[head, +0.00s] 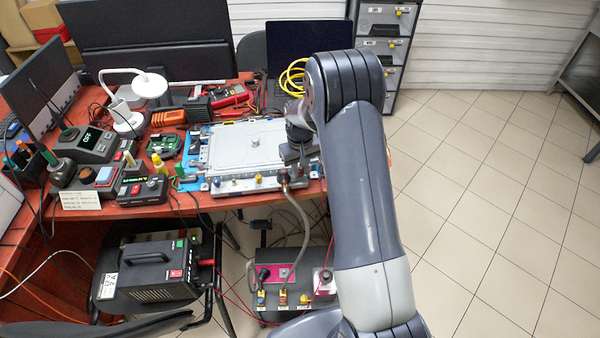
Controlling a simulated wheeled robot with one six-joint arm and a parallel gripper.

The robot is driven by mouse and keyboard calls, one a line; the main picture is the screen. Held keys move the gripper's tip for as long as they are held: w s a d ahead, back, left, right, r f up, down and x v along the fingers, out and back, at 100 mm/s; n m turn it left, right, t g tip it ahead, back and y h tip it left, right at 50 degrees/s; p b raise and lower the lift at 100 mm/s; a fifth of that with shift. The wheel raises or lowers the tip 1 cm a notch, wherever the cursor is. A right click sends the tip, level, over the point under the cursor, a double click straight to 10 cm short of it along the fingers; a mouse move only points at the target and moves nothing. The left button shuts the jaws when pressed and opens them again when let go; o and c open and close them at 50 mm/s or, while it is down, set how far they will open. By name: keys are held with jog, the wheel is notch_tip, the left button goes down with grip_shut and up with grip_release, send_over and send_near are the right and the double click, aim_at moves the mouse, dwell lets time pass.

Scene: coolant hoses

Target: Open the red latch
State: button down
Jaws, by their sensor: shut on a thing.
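My gripper (290,158) is at the front right corner of the white plate unit (240,147) on the red bench, pointing down, partly hidden behind my arm. A grey hose (302,215) rises from the box below to a fitting on the unit's front edge, right under the gripper. A small dark reddish part at the fitting (284,178) looks like the red latch. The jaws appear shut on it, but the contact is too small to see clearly. I cannot tell whether the latch is open or shut.
A box with coloured connectors (285,290) stands on the floor below the bench, beside a black power unit (152,265). Tiled floor (500,200) on the right is clear.

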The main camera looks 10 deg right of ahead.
jog(key=n+b, duration=0.2)
jog(key=n, duration=0.3)
jog(key=shift+n, duration=0.3)
dwell(0.4)
jog(key=c, duration=1.3)
grip_release()
jog(key=shift+r, duration=0.1)
